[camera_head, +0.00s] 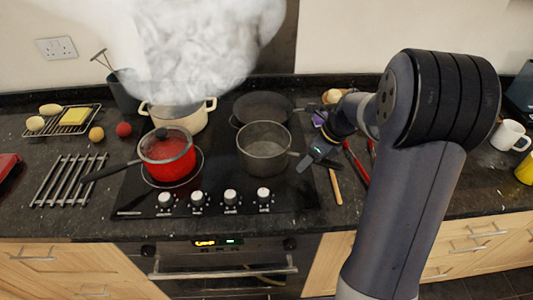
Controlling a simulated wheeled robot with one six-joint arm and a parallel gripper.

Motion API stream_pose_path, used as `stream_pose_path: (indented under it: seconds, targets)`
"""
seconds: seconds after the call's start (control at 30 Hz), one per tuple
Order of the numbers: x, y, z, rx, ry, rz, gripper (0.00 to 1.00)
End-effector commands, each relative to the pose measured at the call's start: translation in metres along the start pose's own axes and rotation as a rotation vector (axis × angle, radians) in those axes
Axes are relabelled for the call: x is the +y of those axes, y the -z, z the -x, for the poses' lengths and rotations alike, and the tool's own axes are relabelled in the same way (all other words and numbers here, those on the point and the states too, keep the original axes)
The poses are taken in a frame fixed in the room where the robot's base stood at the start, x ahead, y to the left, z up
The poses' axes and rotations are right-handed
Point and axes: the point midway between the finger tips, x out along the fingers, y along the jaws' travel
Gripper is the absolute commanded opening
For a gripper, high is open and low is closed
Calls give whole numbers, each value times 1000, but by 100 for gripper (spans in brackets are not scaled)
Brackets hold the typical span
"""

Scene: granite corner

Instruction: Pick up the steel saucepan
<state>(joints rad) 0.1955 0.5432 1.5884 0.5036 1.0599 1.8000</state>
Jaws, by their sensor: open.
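The steel saucepan (264,157) is a grey, round, open pan standing upright on the front right of the black hob. It looks empty. A short piece of its handle shows on its right side, pointing toward my gripper (308,162). My gripper is open, just right of the saucepan at the end of the handle, with its fingers pointing down and left. It partly hides the handle, and I cannot tell whether it touches it.
A red pan with a glass lid (170,158) sits left on the hob (225,185). A cream pot (180,116) steams behind it. A dark frying pan (262,106) is behind the saucepan. Red-handled and wooden utensils (336,187) lie right of the hob.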

Motion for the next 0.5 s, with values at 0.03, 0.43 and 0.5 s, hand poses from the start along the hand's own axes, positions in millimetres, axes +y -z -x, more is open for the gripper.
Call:
stream_pose_path:
  seconds: [0.03,0.43,0.5]
  targets:
    - [0,0,0,0,0,0,42]
    - [0,0,0,0,0,0,24]
    - [0,0,0,0,0,0,18]
